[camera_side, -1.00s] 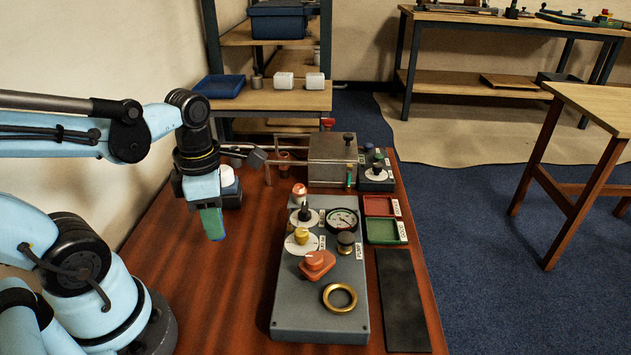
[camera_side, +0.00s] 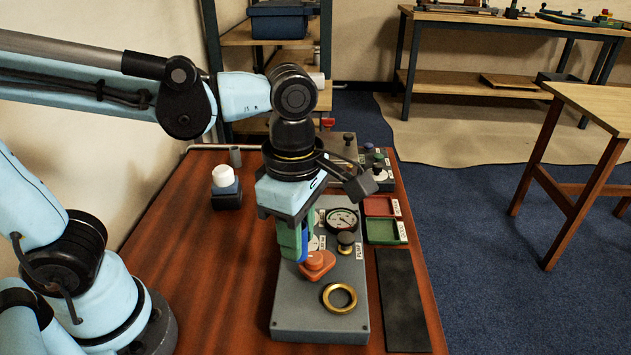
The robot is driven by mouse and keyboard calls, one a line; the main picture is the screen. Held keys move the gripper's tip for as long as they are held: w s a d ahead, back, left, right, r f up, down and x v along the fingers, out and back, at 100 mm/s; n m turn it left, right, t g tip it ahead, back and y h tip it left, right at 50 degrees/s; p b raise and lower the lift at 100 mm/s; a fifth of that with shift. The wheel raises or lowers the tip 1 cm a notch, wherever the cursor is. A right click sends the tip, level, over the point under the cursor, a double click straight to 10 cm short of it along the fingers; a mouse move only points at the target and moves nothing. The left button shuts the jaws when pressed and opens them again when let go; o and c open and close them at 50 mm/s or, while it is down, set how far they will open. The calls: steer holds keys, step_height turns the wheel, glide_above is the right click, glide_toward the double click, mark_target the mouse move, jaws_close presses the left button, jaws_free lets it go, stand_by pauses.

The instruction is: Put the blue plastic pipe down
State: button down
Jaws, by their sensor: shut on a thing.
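My gripper (camera_side: 294,244) points down over the upper left part of the grey panel box (camera_side: 305,318), just left of and above the orange knob (camera_side: 318,262). It is shut on the blue plastic pipe (camera_side: 304,247), of which a short blue length shows by the fingers. Blue and green surfaces lie close together there, so the exact grip is hard to make out. I cannot tell whether the pipe's lower end touches the panel. My wrist hides the upper left of the panel and much of the metal block behind.
The panel carries a gauge (camera_side: 342,219), a dark knob (camera_side: 346,240) and a brass ring (camera_side: 339,298). To its right are a red tray (camera_side: 381,206), a green tray (camera_side: 385,231) and a black mat (camera_side: 402,300). A white-topped block (camera_side: 226,188) stands left. The left front tabletop is clear.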

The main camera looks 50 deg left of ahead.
steer(key=s+d+f+m, duration=0.1)
steer(key=d+m, duration=0.4)
steer(key=d, duration=0.4)
steer(key=s+d+f+m, duration=0.15)
steer(key=d+m, duration=0.25)
steer(key=d, duration=0.6)
steer(key=w+a+f, duration=0.1)
steer(key=w+f, duration=0.1)
steer(key=w, duration=0.1)
steer(key=w+a+f, duration=0.1)
steer(key=w+f, duration=0.1)
steer(key=w, duration=0.2)
steer(key=w+a+f, duration=0.2)
steer(key=w, duration=0.1)
steer(key=shift+w+f, duration=0.15)
steer(key=shift+w, duration=0.2)
steer(key=shift+f, duration=2)
steer(key=shift+f, duration=0.1)
steer(key=c, duration=0.9)
jaws_free()
